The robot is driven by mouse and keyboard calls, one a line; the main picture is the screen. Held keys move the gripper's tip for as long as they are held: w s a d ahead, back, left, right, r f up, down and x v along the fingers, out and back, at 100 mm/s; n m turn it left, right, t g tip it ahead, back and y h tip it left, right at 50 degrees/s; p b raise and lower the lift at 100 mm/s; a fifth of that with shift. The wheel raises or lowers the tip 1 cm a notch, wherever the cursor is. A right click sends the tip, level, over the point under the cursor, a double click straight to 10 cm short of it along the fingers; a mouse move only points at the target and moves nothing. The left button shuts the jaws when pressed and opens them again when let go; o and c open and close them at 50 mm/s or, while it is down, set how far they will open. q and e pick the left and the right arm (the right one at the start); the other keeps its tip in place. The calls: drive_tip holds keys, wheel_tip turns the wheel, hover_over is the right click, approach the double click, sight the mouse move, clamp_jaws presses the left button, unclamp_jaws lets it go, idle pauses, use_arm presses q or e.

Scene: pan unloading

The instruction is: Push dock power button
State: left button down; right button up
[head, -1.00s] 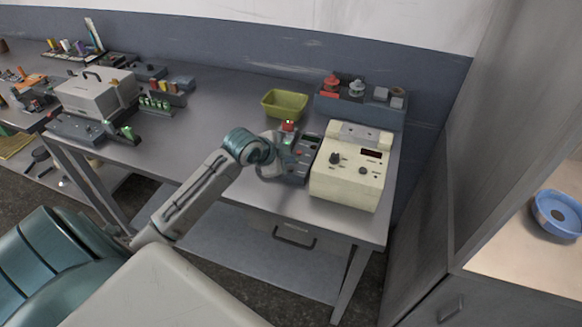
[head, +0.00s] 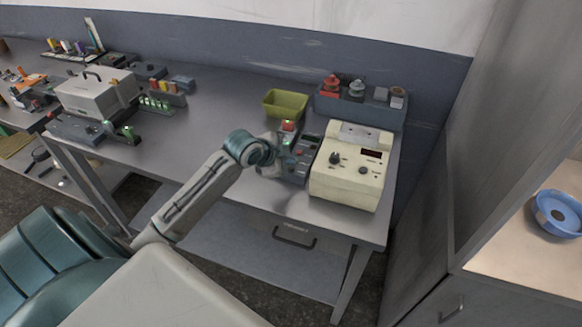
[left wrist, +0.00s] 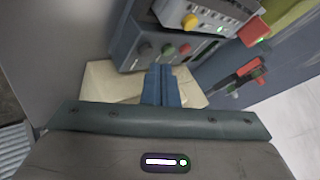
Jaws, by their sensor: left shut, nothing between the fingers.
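The dock, a dark grey box (head: 299,170), stands on the bench just left of the beige instrument. In the left wrist view the dock (left wrist: 125,48) shows a black, a green and a red button (left wrist: 185,49) in a row on its front. A grey device with a yellow button sits in it. Which button is the power button I cannot tell. My left gripper (left wrist: 160,70) is shut and empty, its blue fingertips just in front of the button row; whether they touch is unclear. In the head view my left gripper (head: 272,162) is at the dock's left side. My right gripper is not seen.
The beige instrument (head: 348,180) stands close on the dock's right. A green bin (head: 285,103) and a blue-grey rack (head: 360,108) with red and grey parts stand behind. A grey case (head: 97,94) is at the left. Bare bench lies left of my arm.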

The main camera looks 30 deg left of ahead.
use_arm(q)
drive_tip(key=shift+f, duration=0.2)
drive_tip(key=shift+f, duration=0.45)
idle(0.6)
drive_tip(key=shift+r, duration=0.1)
drive_tip(key=shift+r+p, duration=0.8)
drive_tip(key=shift+r, duration=0.05)
wheel_tip(320, 180, up, 6)
drive_tip(key=p, duration=0.6)
drive_tip(key=shift+a, duration=0.1)
idle(0.6)
